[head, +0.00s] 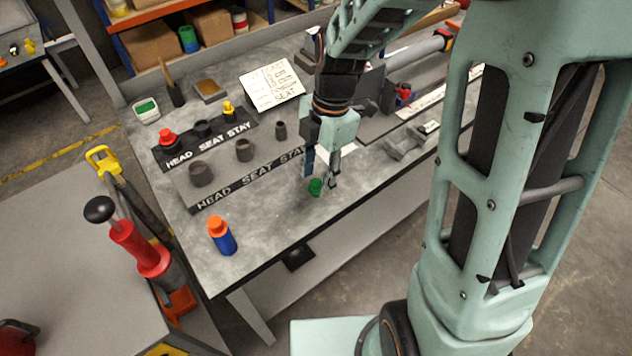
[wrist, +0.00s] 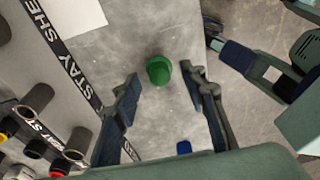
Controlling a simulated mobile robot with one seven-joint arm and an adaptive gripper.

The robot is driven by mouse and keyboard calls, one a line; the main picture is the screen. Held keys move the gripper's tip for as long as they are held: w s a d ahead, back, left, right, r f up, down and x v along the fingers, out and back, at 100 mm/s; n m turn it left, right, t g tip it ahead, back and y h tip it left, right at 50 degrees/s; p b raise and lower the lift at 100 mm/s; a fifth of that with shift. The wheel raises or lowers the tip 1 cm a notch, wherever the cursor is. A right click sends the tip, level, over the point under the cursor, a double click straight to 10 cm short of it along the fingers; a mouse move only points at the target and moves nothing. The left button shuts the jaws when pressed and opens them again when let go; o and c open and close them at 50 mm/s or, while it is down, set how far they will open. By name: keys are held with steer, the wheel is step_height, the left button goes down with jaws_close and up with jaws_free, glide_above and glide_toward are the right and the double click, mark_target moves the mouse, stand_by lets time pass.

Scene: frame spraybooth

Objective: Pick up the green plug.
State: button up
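The green plug (head: 315,187) stands on the grey workbench near its front edge. In the wrist view the green plug (wrist: 159,70) lies between my two fingers, a little beyond their tips, with bare bench around it. My gripper (head: 322,180) reaches down from above, close to the plug. In the wrist view my gripper (wrist: 162,80) is open, with a clear gap on both sides of the plug. Neither finger visibly touches it.
A holder strip marked HEAD SEAT STAY (head: 245,180) with dark sockets lies left of the plug. A blue bottle with an orange cap (head: 222,236) stands near the front edge. A grey metal part (head: 403,143) lies to the right. Bench between plug and bottle is clear.

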step_height(320, 180, down, 2)
steer(key=shift+s+a+f, duration=0.1)
steer(key=shift+a+f, duration=0.05)
steer(key=c, duration=0.9)
steer(key=shift+o, duration=0.2)
